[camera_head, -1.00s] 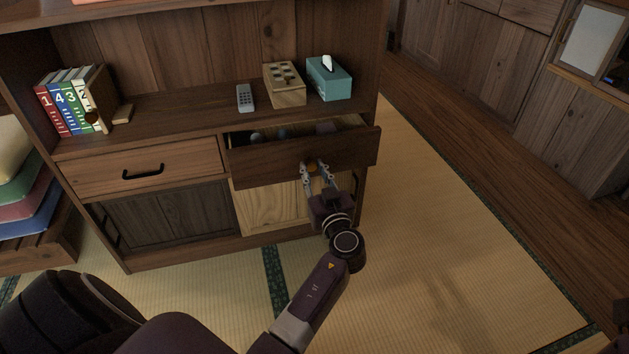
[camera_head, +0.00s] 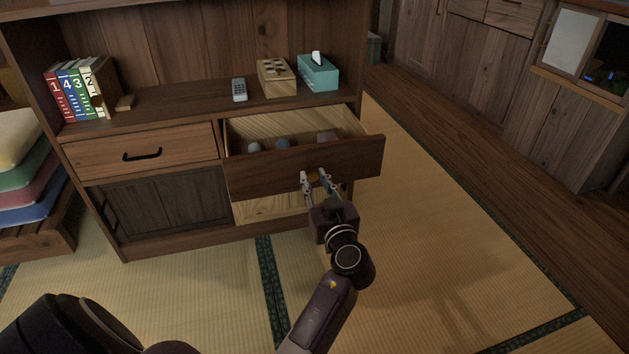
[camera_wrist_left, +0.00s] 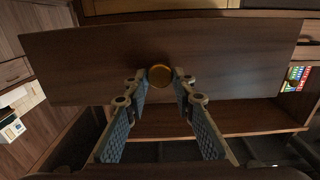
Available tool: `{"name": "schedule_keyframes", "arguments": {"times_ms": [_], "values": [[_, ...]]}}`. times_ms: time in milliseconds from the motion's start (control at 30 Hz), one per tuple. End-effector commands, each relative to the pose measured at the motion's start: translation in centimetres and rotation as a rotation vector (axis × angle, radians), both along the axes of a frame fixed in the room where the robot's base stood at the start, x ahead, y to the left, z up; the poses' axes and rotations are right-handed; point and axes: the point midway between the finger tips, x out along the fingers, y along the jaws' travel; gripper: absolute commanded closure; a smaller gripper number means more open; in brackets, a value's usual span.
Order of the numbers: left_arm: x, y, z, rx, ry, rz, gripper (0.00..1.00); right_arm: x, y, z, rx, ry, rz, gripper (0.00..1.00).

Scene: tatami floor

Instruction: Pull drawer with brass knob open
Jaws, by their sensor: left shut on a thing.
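The drawer with the brass knob (camera_head: 270,174) is the dark-fronted one on the right side of the cabinet. It stands well open, and its pale interior shows several small rounded items. The brass knob (camera_head: 313,177) is at the middle of its front, partly hidden by the fingers. My left gripper (camera_head: 316,180) is shut on the knob, reaching it from the front. In the left wrist view, the knob (camera_wrist_left: 160,75) sits between the two fingertips (camera_wrist_left: 159,77) against the dark drawer front (camera_wrist_left: 90,60). My right gripper is not in view.
A closed drawer with a black handle (camera_head: 142,154) is to the left. On the shelf are books (camera_head: 75,92), a remote (camera_head: 239,89), a wooden box (camera_head: 276,77) and a teal tissue box (camera_head: 318,73). Stacked cushions (camera_head: 27,165) lie at left. Tatami floor (camera_head: 440,220) is clear at right.

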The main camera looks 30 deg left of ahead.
Motion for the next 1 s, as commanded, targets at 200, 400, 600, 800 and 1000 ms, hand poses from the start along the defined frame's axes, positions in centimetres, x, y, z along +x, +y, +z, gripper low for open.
{"name": "schedule_keyframes", "arguments": {"times_ms": [200, 400, 600, 800, 1000], "values": [[0.0, 0.0, 0.0, -0.001, 0.001, 0.000, 0.71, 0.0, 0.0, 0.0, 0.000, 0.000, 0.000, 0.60], [0.0, 0.0, 0.0, 0.000, 0.000, 0.000, 0.59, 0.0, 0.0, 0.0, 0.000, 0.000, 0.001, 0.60], [0.0, -0.1, 0.0, 0.000, 0.000, 0.000, 0.59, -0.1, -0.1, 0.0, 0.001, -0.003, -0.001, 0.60], [-1.2, -1.5, -0.1, -0.002, 0.001, -0.002, 0.59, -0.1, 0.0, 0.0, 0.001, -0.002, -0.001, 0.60], [-3.3, -3.9, -0.1, -0.002, 0.001, -0.001, 0.59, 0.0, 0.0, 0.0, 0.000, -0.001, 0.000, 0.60]]}}
